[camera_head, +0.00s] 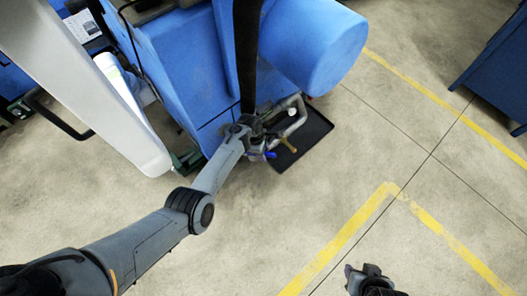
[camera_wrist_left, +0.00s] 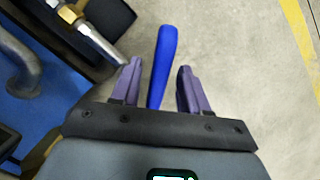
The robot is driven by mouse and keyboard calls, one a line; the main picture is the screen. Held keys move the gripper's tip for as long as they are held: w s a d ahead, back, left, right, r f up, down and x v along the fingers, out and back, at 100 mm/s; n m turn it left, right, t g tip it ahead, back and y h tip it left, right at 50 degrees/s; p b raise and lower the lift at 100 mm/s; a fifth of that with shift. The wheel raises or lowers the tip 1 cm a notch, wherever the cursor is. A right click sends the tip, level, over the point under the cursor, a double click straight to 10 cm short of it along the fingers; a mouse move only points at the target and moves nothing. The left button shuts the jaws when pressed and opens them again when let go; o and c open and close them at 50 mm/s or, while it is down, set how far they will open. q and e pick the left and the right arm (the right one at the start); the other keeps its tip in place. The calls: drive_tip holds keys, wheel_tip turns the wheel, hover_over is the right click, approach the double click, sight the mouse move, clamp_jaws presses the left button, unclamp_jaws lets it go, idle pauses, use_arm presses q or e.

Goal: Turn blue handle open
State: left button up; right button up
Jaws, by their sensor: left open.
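The blue handle (camera_wrist_left: 161,68) shows in the left wrist view as a straight blue bar between the two purple fingers of my left gripper (camera_wrist_left: 158,85). The fingers are open, with a gap on either side of the handle. The handle's lower end is hidden behind the gripper body. In the head view, my left gripper (camera_head: 258,152) is small beside the pipework at the foot of the blue machine, and a bit of the blue handle (camera_head: 271,155) shows there. My right gripper (camera_head: 363,276) is at the bottom edge, and its finger state is unclear.
The blue machine (camera_head: 185,70) fills the upper left, with a grey pipe (camera_head: 295,118) and a brass fitting (camera_wrist_left: 70,15) near the handle. A black tray (camera_head: 312,133) lies on the floor below. A blue cabinet (camera_head: 497,75) stands far right. The floor between is clear.

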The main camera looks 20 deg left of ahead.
use_arm(q)
wheel_tip(320, 180, up, 4)
drive_tip(key=p, duration=0.3)
drive_tip(key=shift+r, duration=0.1)
drive_tip(key=s+d+r+p, duration=0.2)
drive_tip(key=d+r+p, duration=0.4)
drive_tip(key=d, duration=0.5)
drive_tip(key=shift+s+d+r, duration=0.2)
drive_tip(key=shift+s+r, duration=0.05)
drive_tip(key=shift+s, duration=0.1)
